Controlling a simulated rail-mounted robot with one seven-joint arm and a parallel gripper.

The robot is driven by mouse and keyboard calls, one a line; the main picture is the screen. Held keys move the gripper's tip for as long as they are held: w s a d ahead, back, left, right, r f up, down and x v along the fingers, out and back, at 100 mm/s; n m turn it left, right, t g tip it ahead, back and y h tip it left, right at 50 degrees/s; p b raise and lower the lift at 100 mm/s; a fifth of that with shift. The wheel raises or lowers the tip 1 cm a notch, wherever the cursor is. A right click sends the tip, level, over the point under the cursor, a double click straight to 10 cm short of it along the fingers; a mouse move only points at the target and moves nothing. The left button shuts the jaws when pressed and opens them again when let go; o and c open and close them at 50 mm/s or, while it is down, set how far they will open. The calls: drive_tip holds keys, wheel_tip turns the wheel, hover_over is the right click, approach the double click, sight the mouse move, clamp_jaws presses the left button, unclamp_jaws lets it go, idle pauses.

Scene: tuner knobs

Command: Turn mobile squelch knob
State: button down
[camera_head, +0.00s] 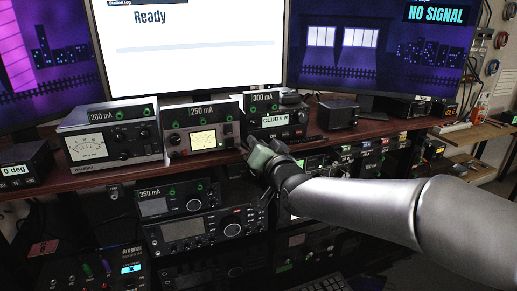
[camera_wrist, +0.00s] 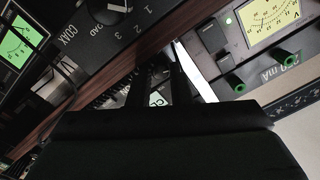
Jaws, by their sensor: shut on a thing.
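A small dark radio (camera_head: 275,121) with a "CLUB 5W" label stands on the desk shelf in the head view, under a 300 mA meter. My gripper (camera_head: 258,147) is at its lower front, reaching in from the right. In the wrist view my gripper's dark fingers (camera_wrist: 159,78) are close together, shut on a small knob at the radio's front. The fingers hide the knob, so I cannot see its marking or angle. Part of the radio's label (camera_wrist: 157,99) shows between the fingers.
A 250 mA meter set (camera_head: 203,134) and a 200 mA meter set (camera_head: 112,138) stand to the left. A 350 mA radio (camera_head: 182,202) sits on the rack below. A small dark box (camera_head: 338,113) stands right of the radio. Monitors (camera_head: 196,45) rise behind.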

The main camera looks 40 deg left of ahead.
drive_tip(key=c, duration=1.3)
unclamp_jaws()
drive_tip(key=s+d+n+p, duration=0.2)
drive_tip(key=s+d, duration=0.3)
drive_tip(key=d, duration=0.2)
drive_tip(key=s+d+n+p, duration=0.25)
drive_tip(key=s+d, duration=0.25)
drive_tip(key=d, duration=0.3)
drive_tip(key=shift+w+d+f+m+h, duration=0.8)
drive_tip(key=shift+w+d+f+h, duration=0.6)
drive_tip(key=shift+d, duration=1.5)
drive_tip(key=shift+w+d+f+m+h, duration=0.85)
drive_tip(key=shift+d+f+h, duration=0.7)
drive_tip(key=shift+d+h, duration=1)
drive_tip(key=shift+w+d+f+m+h, duration=0.7)
drive_tip(key=shift+w+d+f+h, duration=0.65)
drive_tip(key=shift+d, duration=1.95)
